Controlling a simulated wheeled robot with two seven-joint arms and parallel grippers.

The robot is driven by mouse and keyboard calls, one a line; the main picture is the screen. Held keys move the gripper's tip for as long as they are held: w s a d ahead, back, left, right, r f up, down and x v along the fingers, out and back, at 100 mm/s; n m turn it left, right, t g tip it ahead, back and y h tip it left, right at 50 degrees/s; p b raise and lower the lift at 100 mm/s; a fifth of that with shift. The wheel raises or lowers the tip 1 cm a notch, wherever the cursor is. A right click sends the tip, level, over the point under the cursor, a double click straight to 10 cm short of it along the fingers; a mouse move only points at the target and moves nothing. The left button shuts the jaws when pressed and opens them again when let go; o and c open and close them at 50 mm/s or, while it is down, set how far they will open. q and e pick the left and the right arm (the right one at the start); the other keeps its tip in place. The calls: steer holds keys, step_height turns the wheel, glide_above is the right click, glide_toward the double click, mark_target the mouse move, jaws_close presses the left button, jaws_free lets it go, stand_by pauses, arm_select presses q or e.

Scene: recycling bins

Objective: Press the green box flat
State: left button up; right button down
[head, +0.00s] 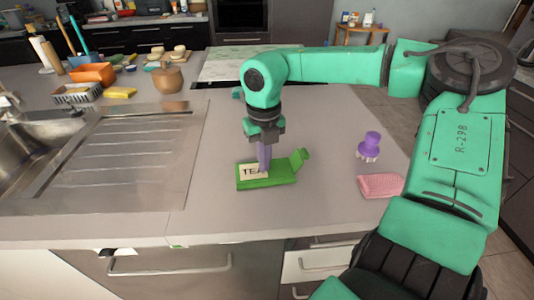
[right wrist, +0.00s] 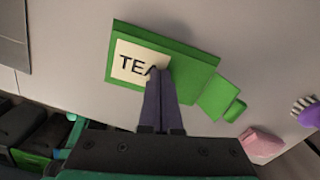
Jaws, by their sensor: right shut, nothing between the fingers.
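The green box (head: 284,178) lies on the grey counter with a cream label reading "TEA" on its upper face. It looks low, and its flap sticks out at the right end. My right gripper (head: 264,165) points down at the box with its fingers together and nothing between them. The fingertips cover part of the label and appear to touch the box top. In the right wrist view the box (right wrist: 185,62) lies under the fingers (right wrist: 160,85), with its flap to the right. My left gripper is not in view.
A purple brush (head: 370,145) and a pink sponge (head: 380,185) lie right of the box. A metal sink drainer (head: 110,155) is at the left. An orange container (head: 93,73) and other items stand at the back left. The counter in front of the box is clear.

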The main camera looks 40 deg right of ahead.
step_height(320, 180, up, 10)
steer(key=p, duration=0.6)
steer(key=shift+f, duration=0.15)
